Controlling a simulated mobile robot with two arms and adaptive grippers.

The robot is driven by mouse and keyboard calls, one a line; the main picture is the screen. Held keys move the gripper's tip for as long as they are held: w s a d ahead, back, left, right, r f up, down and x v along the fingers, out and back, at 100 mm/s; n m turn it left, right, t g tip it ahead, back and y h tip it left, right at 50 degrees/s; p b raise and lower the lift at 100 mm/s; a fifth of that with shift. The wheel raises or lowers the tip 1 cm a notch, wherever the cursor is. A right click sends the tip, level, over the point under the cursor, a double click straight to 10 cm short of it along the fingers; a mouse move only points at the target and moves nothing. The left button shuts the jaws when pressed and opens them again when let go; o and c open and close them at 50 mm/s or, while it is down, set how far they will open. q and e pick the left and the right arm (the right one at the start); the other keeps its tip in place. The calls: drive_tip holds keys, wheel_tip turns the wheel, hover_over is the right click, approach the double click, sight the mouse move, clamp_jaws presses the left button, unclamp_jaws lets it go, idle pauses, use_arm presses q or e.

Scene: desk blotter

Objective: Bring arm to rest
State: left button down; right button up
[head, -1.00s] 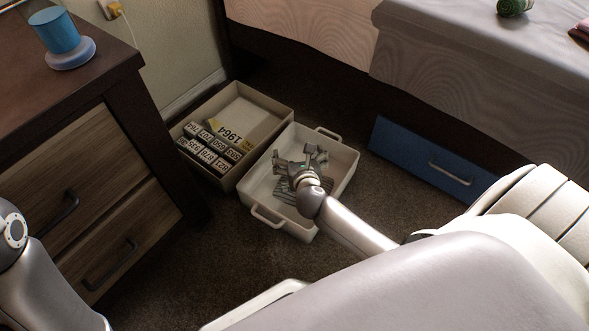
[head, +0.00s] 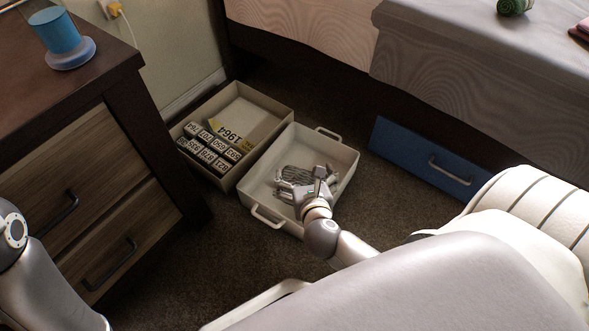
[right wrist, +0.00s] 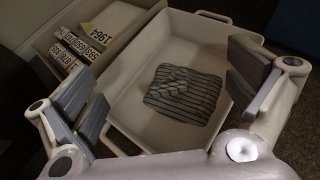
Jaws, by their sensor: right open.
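My right gripper (head: 303,178) is over the near side of a white tray with handles (head: 342,160). It is open and empty, and its spread fingers also show in the right wrist view (right wrist: 165,95). A grey striped folded bundle (right wrist: 184,94) lies on the tray floor, apart from the fingers. In the head view the gripper partly hides the bundle. My left arm shows at the lower left of the head view, but its gripper is out of view.
A beige box (head: 262,112) with several number plates (head: 215,143) stands left of the tray. A dark dresser (head: 120,150) stands at the left. A blue drawer front (head: 425,158) is under the bed (head: 450,60).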

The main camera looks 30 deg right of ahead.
drive_tip(key=shift+s+a+r, duration=0.15)
drive_tip(key=shift+s+r, duration=0.05)
drive_tip(key=shift+s, duration=0.15)
